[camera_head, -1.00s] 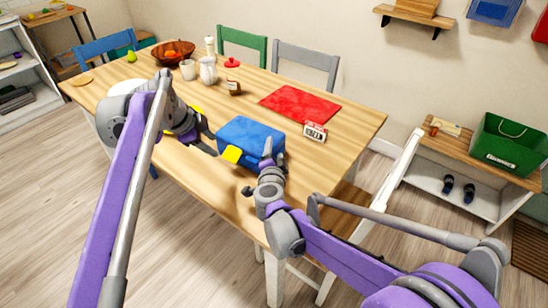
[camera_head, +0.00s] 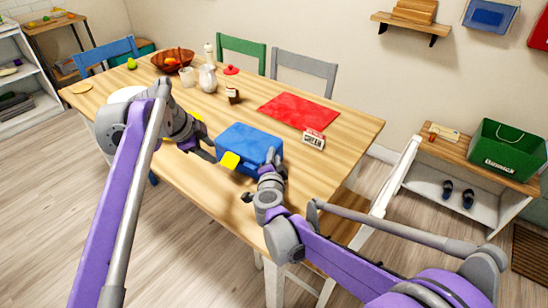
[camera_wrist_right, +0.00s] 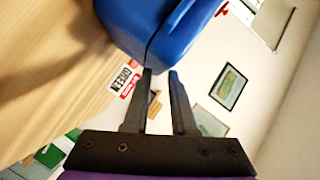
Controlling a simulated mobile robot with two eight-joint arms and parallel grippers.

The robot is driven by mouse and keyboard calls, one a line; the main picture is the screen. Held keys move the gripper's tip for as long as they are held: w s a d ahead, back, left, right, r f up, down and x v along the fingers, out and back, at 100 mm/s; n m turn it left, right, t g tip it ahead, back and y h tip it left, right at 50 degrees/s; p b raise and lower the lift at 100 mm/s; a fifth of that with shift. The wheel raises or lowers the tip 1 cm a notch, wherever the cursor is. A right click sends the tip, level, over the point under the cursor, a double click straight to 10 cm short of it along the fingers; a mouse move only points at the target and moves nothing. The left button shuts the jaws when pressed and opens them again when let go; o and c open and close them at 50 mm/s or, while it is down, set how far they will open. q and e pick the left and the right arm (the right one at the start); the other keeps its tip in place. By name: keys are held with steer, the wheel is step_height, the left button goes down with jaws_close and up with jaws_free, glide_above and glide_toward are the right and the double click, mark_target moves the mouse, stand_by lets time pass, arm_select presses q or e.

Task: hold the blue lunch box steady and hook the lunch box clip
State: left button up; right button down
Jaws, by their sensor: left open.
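The blue lunch box (camera_head: 252,141) stands on the front part of the wooden table. A yellow clip (camera_head: 230,160) shows on its near side, standing out from the box. My left gripper (camera_head: 208,155) is open and empty, just left of the box. My right gripper (camera_head: 271,163) is at the box's near right corner. In the right wrist view, its two fingers (camera_wrist_right: 161,72) are apart with nothing between them, and the tips are close to the edge of the blue box (camera_wrist_right: 155,25). I cannot tell whether they touch it. The clip is not visible in that view.
A small lettered sign (camera_head: 313,139) stands right of the box, in front of a red mat (camera_head: 299,110). A jar (camera_head: 233,93), a white pitcher (camera_head: 207,78) and a fruit bowl (camera_head: 173,61) stand further back. A yellow thing shows partly behind my left gripper.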

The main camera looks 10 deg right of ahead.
stand_by(0.9)
arm_select(q)
steer(key=shift+a+r+m, duration=0.1)
steer(key=shift+m, duration=0.2)
steer(key=c, duration=0.5)
steer(key=shift+s+a+r+m, duration=0.15)
steer(key=shift+r+m, duration=0.15)
steer(key=shift+m, duration=0.2)
steer(key=shift+c, duration=1.1)
steer(key=r+m, duration=0.1)
steer(key=m, duration=0.1)
steer(key=s+a+r+m, duration=0.1)
steer(key=m, duration=0.1)
steer(key=shift+a+r, duration=0.1)
jaws_close()
steer(key=shift+s+a+r+m, duration=0.15)
steer(key=shift+r+m, duration=0.15)
steer(key=shift+m, duration=0.4)
steer(key=shift+s+a+r+m, duration=0.1)
steer(key=shift+r+m, duration=0.15)
steer(key=shift+m, duration=0.45)
